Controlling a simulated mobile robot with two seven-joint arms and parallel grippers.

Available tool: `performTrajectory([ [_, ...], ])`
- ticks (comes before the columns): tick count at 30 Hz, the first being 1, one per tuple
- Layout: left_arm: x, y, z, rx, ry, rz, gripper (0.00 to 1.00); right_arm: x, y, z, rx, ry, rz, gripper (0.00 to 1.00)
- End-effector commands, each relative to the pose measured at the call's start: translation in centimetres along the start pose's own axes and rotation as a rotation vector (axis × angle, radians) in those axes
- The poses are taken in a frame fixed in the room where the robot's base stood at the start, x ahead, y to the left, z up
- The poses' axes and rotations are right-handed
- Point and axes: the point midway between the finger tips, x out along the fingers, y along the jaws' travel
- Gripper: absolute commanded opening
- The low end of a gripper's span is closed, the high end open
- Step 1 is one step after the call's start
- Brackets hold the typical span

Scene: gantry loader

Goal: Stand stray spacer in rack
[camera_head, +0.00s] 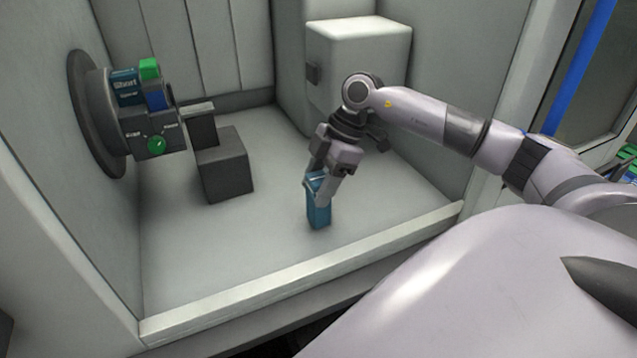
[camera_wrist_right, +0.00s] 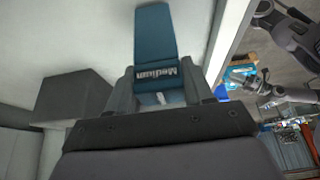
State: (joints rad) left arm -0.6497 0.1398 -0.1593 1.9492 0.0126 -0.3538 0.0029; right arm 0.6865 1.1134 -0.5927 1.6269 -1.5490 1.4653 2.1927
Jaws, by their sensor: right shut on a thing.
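The stray spacer is a blue block (camera_head: 318,215), held upright at or just above the pale floor of the machine enclosure; I cannot tell whether it touches. My right gripper (camera_head: 318,190) points down from above and is shut on its upper end. In the right wrist view the spacer (camera_wrist_right: 155,38) sticks out beyond the fingers of my right gripper (camera_wrist_right: 163,85), with the word "Medium" on the face between them. The rack cannot be made out for sure.
A pale cabinet (camera_head: 355,60) is behind my arm. A raised sill (camera_head: 300,277) bounds the front.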

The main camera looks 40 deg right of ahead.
Motion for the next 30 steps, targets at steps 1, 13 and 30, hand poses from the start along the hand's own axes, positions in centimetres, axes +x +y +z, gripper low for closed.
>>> performTrajectory([
  [1, -0.3, 0.0, -0.5, 0.000, 0.000, 0.000, 0.39, -0.6, 0.0, -0.3, 0.000, 0.001, 0.002, 0.21],
  [13, -1.3, 0.0, -1.8, 0.000, 0.000, 0.000, 0.39, -2.3, 0.1, -1.1, -0.001, 0.001, 0.003, 0.21],
  [30, -1.5, 0.0, -2.1, 0.000, 0.001, 0.000, 0.39, -4.6, 0.0, -2.2, -0.001, 0.002, 0.002, 0.21],
])
